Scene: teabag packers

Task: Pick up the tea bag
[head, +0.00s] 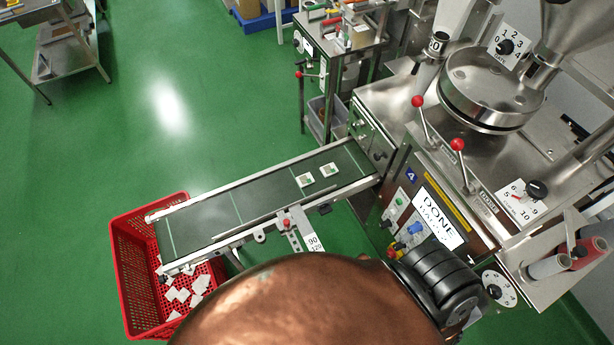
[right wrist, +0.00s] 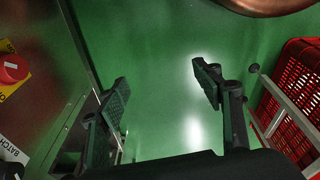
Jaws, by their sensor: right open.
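Two small tea bags lie apart on the green conveyor belt (head: 235,205) in the head view. One tea bag (head: 305,180) is nearer the middle of the belt, and the other tea bag (head: 329,169) is nearer the machine. My right gripper (right wrist: 163,88) shows in the right wrist view with its two black fingers wide apart and nothing between them. Green floor shows beyond the fingers, and no tea bag is visible there. I cannot make out its fingers in the head view. My left gripper is in neither view.
A red crate (head: 120,262) with several white bags stands below the belt's left end; a red crate (right wrist: 292,75) also shows at the right wrist view's right. The packing machine (head: 450,165) stands at the belt's right end. A copper-coloured surface hides the lower middle.

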